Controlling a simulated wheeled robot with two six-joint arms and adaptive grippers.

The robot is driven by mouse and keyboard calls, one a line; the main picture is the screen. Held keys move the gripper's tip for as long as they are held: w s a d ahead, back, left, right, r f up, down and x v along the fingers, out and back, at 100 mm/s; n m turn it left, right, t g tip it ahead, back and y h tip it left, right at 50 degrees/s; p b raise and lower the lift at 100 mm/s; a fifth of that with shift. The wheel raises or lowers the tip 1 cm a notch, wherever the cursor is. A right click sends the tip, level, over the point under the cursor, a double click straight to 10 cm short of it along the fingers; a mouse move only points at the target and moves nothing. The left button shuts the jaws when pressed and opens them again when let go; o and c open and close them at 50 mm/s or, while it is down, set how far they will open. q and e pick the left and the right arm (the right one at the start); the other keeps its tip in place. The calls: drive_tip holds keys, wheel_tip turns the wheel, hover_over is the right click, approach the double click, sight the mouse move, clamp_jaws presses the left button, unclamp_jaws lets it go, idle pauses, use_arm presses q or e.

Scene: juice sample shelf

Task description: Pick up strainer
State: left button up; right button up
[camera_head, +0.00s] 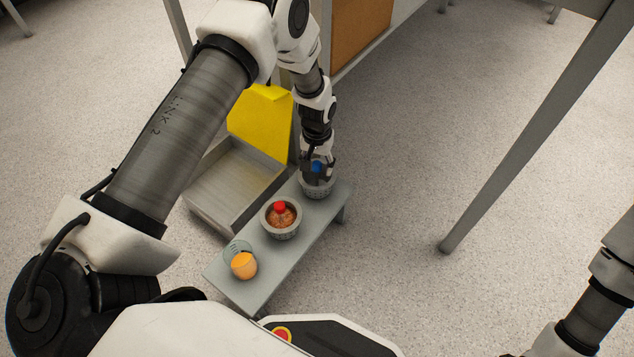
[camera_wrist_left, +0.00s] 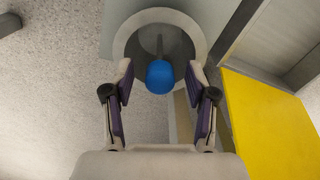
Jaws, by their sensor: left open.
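A grey perforated bowl, which looks like a strainer (camera_head: 317,190), stands at the far end of the low grey bench. A blue knob (camera_head: 317,167) on a thin stem rises from inside it. In the left wrist view, the blue knob (camera_wrist_left: 160,77) sits inside the grey round rim (camera_wrist_left: 203,42). My left gripper (camera_head: 318,171) is over this bowl, pointing down. Its fingers are open, one on each side of the knob, with gaps showing. A second grey bowl (camera_head: 281,234) with a red knob (camera_head: 280,207) and orange-brown contents stands mid-bench. My right gripper is out of view.
A glass of orange juice (camera_head: 243,264) stands at the bench's near end. The bench (camera_head: 322,218) is narrow. A grey open tray (camera_head: 218,206) and a yellow panel (camera_head: 262,122) are to its left. Open floor lies to the right, with a table leg (camera_head: 520,137).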

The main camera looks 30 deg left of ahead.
use_arm(q)
clamp_jaws()
drive_tip(key=shift+r, duration=0.1)
